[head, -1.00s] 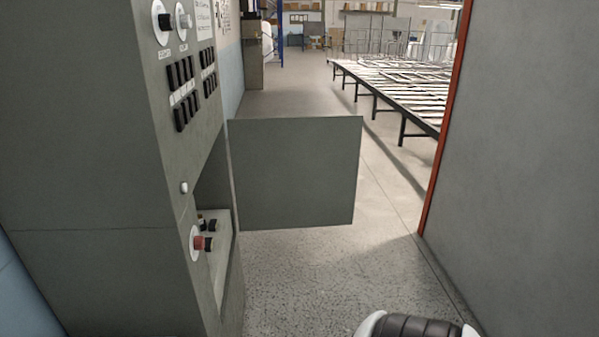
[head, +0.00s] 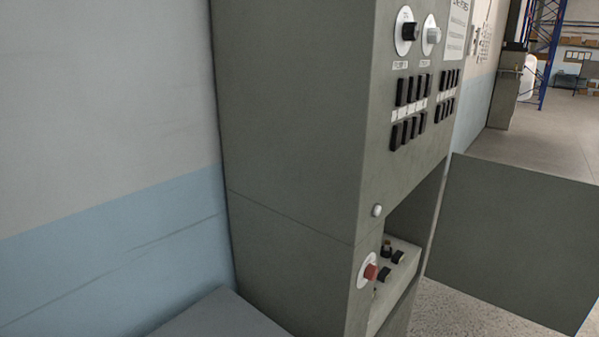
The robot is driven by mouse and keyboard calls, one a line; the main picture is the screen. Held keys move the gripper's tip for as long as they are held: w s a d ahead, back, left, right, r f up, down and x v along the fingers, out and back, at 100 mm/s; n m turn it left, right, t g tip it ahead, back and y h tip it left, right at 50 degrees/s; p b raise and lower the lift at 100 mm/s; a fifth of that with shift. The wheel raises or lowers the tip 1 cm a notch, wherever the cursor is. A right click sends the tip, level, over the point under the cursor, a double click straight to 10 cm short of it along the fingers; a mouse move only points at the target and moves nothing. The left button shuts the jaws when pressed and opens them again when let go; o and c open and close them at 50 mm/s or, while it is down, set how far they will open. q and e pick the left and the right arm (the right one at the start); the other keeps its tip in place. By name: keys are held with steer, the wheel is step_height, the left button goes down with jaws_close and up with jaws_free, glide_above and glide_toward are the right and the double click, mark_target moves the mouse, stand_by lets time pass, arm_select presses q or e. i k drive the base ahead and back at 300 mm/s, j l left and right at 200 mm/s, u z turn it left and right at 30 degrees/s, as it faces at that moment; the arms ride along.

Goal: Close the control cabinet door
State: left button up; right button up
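The grey-green control cabinet (head: 300,150) stands in the middle of the head view, its front facing right. Its door (head: 510,240) is a flat grey-green panel, swung wide open and sticking out to the right from the far side of the opening. The open compartment (head: 405,255) shows black knobs inside. A red button (head: 370,272) on a white disc sits on the front beside it, below a small white round knob (head: 377,211). Neither of my grippers is in view, and nothing is seen touching the door.
Rows of black switches (head: 408,110) and two dials sit on the upper cabinet front. A wall (head: 110,160), pale above and blue below, is at left. A flat grey surface (head: 225,315) is at the bottom. Speckled floor (head: 445,312) shows under the door; blue shelving (head: 545,45) stands far back.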

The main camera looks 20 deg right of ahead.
mark_target(523, 242)
steer(key=l+u, duration=0.2)
steer(key=l, duration=0.7)
steer(key=l+u, duration=0.15)
steer(key=l, duration=0.75)
steer(key=l+u, duration=0.2)
steer(key=l, duration=0.7)
steer(key=k+l+u, duration=0.2)
steer(key=l, duration=0.7)
steer(key=i, duration=0.1)
